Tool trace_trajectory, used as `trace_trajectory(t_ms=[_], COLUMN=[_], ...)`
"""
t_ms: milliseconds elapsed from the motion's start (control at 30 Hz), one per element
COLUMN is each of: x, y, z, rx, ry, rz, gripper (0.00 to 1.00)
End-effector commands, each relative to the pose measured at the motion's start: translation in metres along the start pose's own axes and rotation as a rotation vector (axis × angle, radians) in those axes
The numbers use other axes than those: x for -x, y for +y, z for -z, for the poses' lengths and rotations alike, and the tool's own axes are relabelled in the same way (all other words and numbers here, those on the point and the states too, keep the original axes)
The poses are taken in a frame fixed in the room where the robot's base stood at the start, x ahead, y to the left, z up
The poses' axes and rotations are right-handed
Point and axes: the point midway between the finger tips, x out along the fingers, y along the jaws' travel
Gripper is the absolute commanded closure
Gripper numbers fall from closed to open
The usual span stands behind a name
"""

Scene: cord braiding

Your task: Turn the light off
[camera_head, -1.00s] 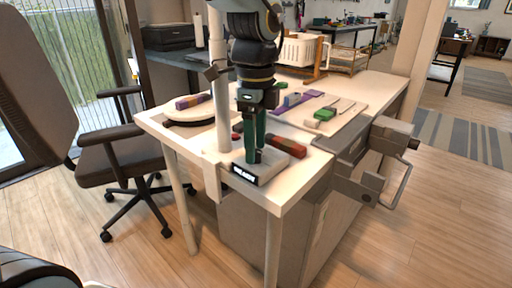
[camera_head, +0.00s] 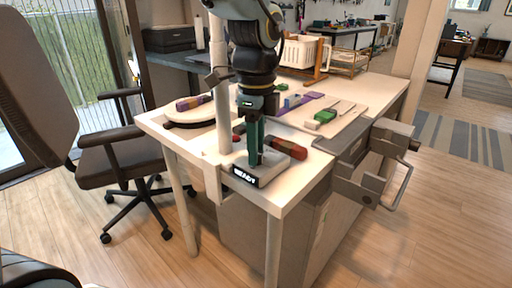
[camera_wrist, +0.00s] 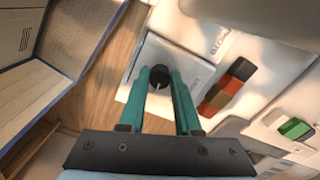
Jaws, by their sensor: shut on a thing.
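A light grey box (camera_head: 264,178) with a black "READY" label (camera_head: 245,175) sits on the front corner of the white table. In the wrist view the same box (camera_wrist: 185,62) carries a round black knob (camera_wrist: 159,78) on its top. My gripper (camera_head: 255,162) points straight down over the box. Its two green fingers stand on either side of the knob and are shut on it, as the wrist view (camera_wrist: 159,72) shows. The knob is hidden by the fingers in the head view. No lamp glow can be made out.
A white post (camera_head: 220,110) is clamped at the table edge, left of my gripper. A red-brown and dark block (camera_head: 287,147) lies close to the right of the box. An office chair (camera_head: 110,150) stands left.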

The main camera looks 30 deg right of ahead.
Motion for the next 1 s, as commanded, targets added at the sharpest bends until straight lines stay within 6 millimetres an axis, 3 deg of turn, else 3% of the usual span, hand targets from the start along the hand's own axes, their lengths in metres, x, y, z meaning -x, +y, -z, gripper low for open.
trace_trajectory(t_ms=[567,1000], x=[0.0015,0.0019], y=[0.0008,0.0013], z=[0.0003,0.0002], rx=[0.087,0.46], ry=[0.0,-0.001], rz=[-0.003,-0.003], gripper=[1.0,1.0])
